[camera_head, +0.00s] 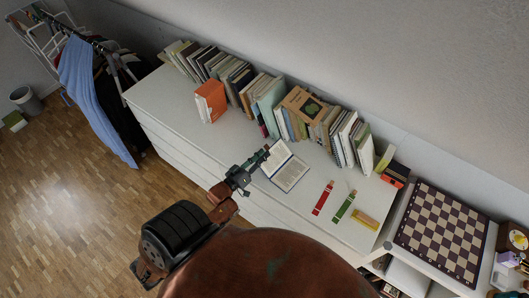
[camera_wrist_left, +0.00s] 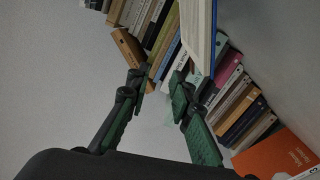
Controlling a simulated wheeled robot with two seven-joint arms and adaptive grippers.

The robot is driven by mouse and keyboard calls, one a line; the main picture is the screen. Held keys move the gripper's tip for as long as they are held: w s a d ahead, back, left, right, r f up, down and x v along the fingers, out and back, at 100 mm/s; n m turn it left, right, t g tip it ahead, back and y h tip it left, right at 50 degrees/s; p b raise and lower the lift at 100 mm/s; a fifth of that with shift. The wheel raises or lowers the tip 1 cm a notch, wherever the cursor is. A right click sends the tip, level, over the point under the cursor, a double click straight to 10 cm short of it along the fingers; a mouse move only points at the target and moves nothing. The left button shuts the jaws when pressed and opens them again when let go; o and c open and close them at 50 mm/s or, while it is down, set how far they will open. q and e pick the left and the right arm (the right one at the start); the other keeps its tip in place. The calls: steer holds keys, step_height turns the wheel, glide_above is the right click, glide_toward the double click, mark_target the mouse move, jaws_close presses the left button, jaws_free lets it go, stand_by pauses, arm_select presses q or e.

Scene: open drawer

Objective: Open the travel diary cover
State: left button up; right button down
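The travel diary (camera_head: 289,174) lies on the white dresser top, with a pale page facing up and a blue edge. Its upper-left part stands raised, so the cover looks opened at an angle. My left gripper (camera_head: 264,155) is at the diary's left side, close to the raised part; I cannot tell whether they touch. In the left wrist view my left gripper (camera_wrist_left: 160,83) has its two green-black fingers apart with nothing clearly between them. The diary's pale pages and blue edge (camera_wrist_left: 201,32) show just beyond the right finger. My right gripper is not in view.
A row of books (camera_head: 238,80) stands along the wall behind the diary, with an orange book (camera_head: 210,101) at its left front. Red (camera_head: 323,198) and green (camera_head: 344,206) strips and a yellow block (camera_head: 364,219) lie to the right. A chessboard (camera_head: 444,229) is farther right.

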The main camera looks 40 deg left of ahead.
arm_select(q)
steer(key=shift+s, duration=1.1)
steer(key=shift+p, duration=0.45)
steer(key=s, duration=1.2)
steer(key=shift+d, duration=0.3)
steer(key=shift+f, duration=0.1)
